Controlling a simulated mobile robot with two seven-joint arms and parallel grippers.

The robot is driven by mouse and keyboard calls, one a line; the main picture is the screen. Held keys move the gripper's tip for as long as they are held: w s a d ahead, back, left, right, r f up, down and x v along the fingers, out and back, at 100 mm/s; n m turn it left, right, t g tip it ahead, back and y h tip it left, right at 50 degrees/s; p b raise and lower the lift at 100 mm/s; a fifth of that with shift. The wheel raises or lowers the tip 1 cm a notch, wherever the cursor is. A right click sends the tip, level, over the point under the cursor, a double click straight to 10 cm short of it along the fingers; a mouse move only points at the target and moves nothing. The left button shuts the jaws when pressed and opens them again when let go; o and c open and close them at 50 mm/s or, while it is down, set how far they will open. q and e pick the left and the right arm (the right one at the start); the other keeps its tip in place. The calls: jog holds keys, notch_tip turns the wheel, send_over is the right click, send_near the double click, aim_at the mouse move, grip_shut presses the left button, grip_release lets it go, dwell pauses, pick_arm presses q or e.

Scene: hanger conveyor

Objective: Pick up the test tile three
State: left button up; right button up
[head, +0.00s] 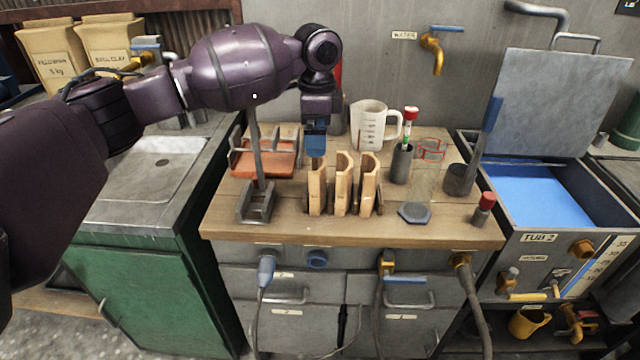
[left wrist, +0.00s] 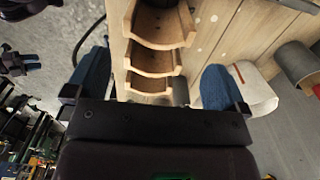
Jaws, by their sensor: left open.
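Several curved tan test tiles stand upright in a row on the wooden worktop: a left one (head: 317,190), a middle one (head: 343,185) and a right one (head: 369,187). I cannot read any number on them. My left gripper (head: 316,150) points down just above and behind the left tile, with its blue fingers near the tile's top. In the left wrist view the gripper (left wrist: 155,78) is open, its blue fingers wide apart, with the row of tiles (left wrist: 160,30) between and beyond them. Nothing is held. My right gripper is not in view.
A metal post stand (head: 257,200) and an orange tray (head: 262,160) are left of the tiles. A measuring jug (head: 368,125) stands behind them. A dark cup (head: 401,165) and a hexagonal blue-grey piece (head: 414,213) are to the right. The worktop's front strip is clear.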

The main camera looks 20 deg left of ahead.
aim_at(318, 173)
pick_arm(q)
notch_tip(318, 173, down, 10)
jog(key=shift+d+b, duration=0.1)
jog(key=shift+b, duration=0.95)
jog(key=shift+f, duration=0.25)
jog(key=shift+r, duration=0.1)
jog(key=shift+c, duration=0.5)
jog(key=c, duration=0.5)
jog(key=shift+c, duration=0.4)
